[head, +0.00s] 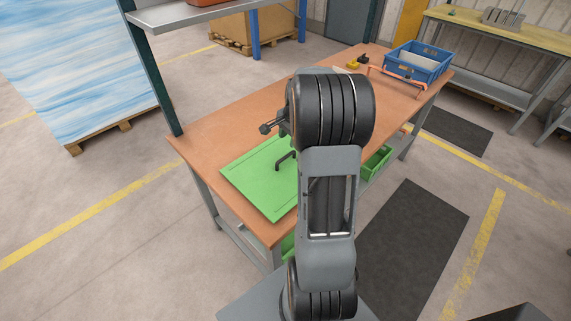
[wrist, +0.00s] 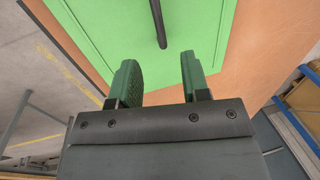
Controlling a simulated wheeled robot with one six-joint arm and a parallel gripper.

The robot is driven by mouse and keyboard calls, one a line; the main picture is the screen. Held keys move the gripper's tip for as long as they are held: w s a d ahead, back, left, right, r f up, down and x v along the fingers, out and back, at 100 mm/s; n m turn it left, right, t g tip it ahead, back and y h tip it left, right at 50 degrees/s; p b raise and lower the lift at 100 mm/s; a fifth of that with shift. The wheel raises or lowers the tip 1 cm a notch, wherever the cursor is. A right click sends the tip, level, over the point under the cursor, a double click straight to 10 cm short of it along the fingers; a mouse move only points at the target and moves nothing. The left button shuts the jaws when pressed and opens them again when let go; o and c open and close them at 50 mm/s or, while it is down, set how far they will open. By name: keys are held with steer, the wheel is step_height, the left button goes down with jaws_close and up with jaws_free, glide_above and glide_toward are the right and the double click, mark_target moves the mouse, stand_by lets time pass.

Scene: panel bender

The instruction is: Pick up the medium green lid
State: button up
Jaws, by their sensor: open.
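The green lid (head: 246,180) is a flat green panel lying on the brown workbench, near its front left corner. A dark bar handle (head: 285,160) stands on it, partly hidden behind my arm. In the wrist view the green lid (wrist: 200,22) fills the upper middle, and its dark handle (wrist: 158,22) points down between my fingers. My gripper (wrist: 160,72) is open and empty, with its two green-padded fingers on either side of the line of the handle. The handle's end appears just beyond the fingertips. I cannot tell the exact gap.
The workbench (head: 210,134) has a blue crate (head: 418,62) and an orange-handled tool (head: 396,82) at its far end. A small yellow and black item (head: 357,62) lies near them. A green bin (head: 375,162) sits under the bench's right edge.

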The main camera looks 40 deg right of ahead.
mark_target(285, 157)
steer(key=f, duration=0.3)
steer(key=w+f, duration=0.1)
steer(key=f, duration=0.2)
steer(key=shift+w+a, duration=0.15)
steer(key=shift+w+a+f+p, duration=0.15)
steer(key=shift+f+p, duration=0.3)
steer(key=shift+f, duration=0.9)
steer(key=shift+w+f+p, duration=0.2)
steer(key=shift+f+p, duration=0.25)
steer(key=shift+f, duration=0.85)
jaws_close()
